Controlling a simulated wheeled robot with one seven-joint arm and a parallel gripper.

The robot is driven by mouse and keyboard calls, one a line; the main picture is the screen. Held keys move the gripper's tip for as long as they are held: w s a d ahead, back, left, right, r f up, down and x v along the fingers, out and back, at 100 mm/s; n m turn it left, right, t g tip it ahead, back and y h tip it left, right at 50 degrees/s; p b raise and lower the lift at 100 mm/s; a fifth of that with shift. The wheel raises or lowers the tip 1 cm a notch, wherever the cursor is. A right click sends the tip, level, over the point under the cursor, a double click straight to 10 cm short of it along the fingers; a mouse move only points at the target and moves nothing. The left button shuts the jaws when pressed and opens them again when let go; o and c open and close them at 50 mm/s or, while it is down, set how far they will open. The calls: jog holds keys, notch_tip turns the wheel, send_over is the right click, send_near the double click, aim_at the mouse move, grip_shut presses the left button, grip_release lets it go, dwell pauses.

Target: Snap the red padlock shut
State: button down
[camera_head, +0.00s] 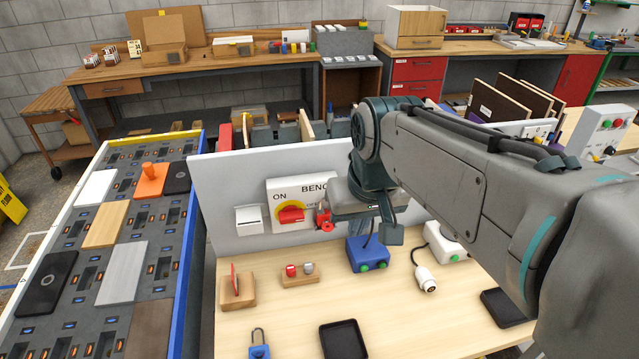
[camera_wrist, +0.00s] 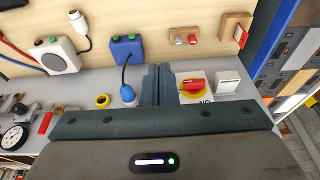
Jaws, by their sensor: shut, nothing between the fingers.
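A small red item that looks like the red padlock (camera_head: 325,222) is at the upright grey panel (camera_head: 222,180), just right of the red and yellow rotary switch (camera_head: 291,214). I cannot tell whether its shackle is open or closed. In the wrist view the switch (camera_wrist: 194,84) shows right of my fingers, and I cannot make out the padlock there. My gripper (camera_head: 391,235) is in front of the panel, right of and apart from the red item. Its fingers (camera_wrist: 160,72) are together and empty.
The blue box (camera_head: 367,257) with green buttons stands below my gripper. A blue padlock (camera_head: 260,350), a dark tray (camera_head: 344,341), a wooden knob block (camera_head: 300,280) and a white plug (camera_head: 427,280) are on the bench (camera_head: 300,312). Bare bench lies between them.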

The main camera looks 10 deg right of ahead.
jog(key=w+r+g+b, duration=0.1)
jog(key=w+r+b, duration=0.1)
jog(key=w, duration=0.9)
jog(key=w+r+g+b, duration=0.2)
jog(key=w+b, duration=0.1)
jog(key=w, duration=0.7)
jog(key=shift+w+a+r, duration=0.2)
jog(key=shift+w+r, duration=0.15)
jog(key=shift+r, duration=0.05)
notch_tip(320, 180, down, 14)
jog(key=shift+b, duration=0.6)
